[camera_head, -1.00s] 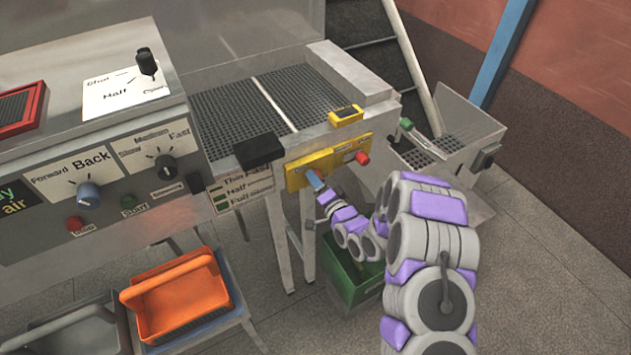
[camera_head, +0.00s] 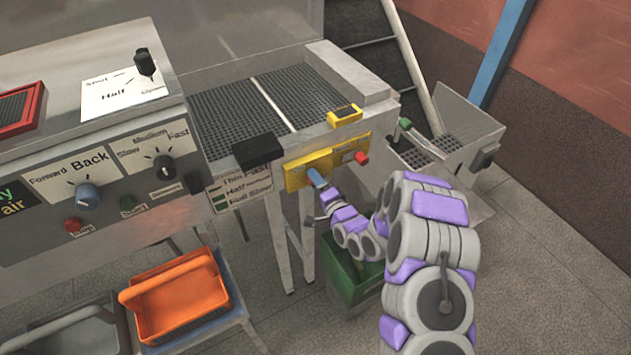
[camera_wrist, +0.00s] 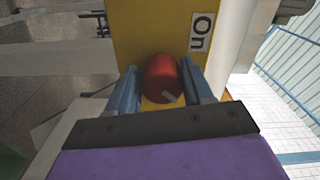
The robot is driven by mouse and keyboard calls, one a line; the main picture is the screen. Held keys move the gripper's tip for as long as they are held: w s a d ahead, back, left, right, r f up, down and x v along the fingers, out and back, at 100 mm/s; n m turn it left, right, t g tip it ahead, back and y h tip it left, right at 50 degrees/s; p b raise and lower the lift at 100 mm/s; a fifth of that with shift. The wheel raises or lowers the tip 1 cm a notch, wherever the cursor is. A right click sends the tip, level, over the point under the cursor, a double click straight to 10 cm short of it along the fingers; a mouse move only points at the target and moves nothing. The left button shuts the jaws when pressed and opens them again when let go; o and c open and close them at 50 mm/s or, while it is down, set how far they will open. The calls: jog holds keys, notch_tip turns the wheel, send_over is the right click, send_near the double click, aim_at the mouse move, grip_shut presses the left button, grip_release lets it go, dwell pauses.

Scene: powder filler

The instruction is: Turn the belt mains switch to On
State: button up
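The yellow switch panel (camera_head: 295,175) is on the front of the belt unit. In the wrist view, a round red knob (camera_wrist: 162,78) with a small pale mark at its lower right sits on the yellow panel (camera_wrist: 150,30). A white "On" label (camera_wrist: 201,33), turned sideways, is up and right of the knob. My gripper (camera_wrist: 163,85) has one blue finger on each side of the knob, apparently touching it. In the head view my gripper (camera_head: 316,178) is at the left part of the panel and hides this knob.
Another red knob (camera_head: 361,158) is at the panel's right end. A small yellow box (camera_head: 345,114) is above the panel, and a black block (camera_head: 258,151) is to its left. A green bin (camera_head: 352,272) stands below. An orange basket (camera_head: 175,296) is at lower left.

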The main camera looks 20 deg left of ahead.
jog(key=o, duration=0.4)
jog(key=shift+c, duration=0.2)
jog(key=shift+s, duration=0.1)
jog(key=p+v, duration=0.1)
jog(key=v, duration=1.6)
jog(key=shift+p, duration=0.35)
jog(key=shift+d+f, duration=0.1)
jog(key=shift+d, duration=0.05)
